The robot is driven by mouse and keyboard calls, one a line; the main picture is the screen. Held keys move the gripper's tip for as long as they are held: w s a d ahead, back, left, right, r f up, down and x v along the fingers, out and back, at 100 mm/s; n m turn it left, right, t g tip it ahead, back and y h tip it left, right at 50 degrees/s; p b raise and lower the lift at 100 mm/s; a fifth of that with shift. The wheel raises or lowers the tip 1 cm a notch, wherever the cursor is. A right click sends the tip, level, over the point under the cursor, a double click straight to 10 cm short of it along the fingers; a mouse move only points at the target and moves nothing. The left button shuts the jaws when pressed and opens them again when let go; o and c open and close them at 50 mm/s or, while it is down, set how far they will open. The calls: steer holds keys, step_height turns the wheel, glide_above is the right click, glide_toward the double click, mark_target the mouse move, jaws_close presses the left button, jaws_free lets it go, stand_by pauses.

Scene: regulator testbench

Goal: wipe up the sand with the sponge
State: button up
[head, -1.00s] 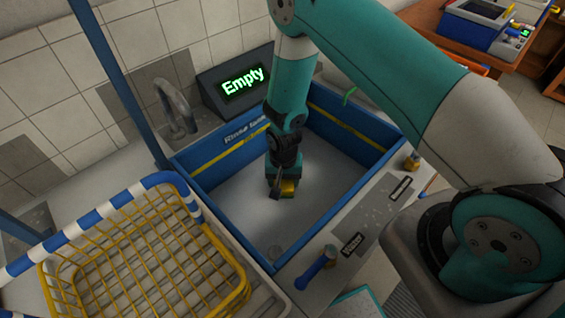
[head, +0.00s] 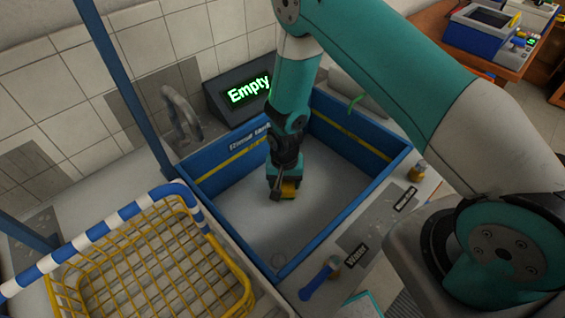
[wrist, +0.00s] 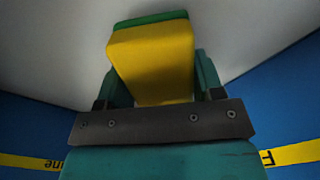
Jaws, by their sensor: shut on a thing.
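My gripper (head: 277,186) is inside the blue rinse tank (head: 222,180), low over its pale floor. It is shut on a yellow sponge with a green layer (head: 290,188). In the wrist view the sponge (wrist: 152,62) sits between the two fingers, its green layer at the far edge. I cannot tell whether the sponge touches the tank floor. I cannot make out any sand for certain on the pale floor.
A yellow wire basket (head: 150,262) with a blue-and-white rim stands left of the tank. A display reading "Empty" (head: 249,90) and a grey faucet (head: 181,112) stand behind it. A blue-handled valve (head: 320,279) is on the front ledge.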

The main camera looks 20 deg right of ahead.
steer(key=shift+d+r+p, duration=0.3)
steer(key=shift+r+p, duration=0.2)
steer(key=shift+r, duration=0.45)
steer(key=shift+r+p, duration=1.5)
steer(key=shift+r, duration=0.6)
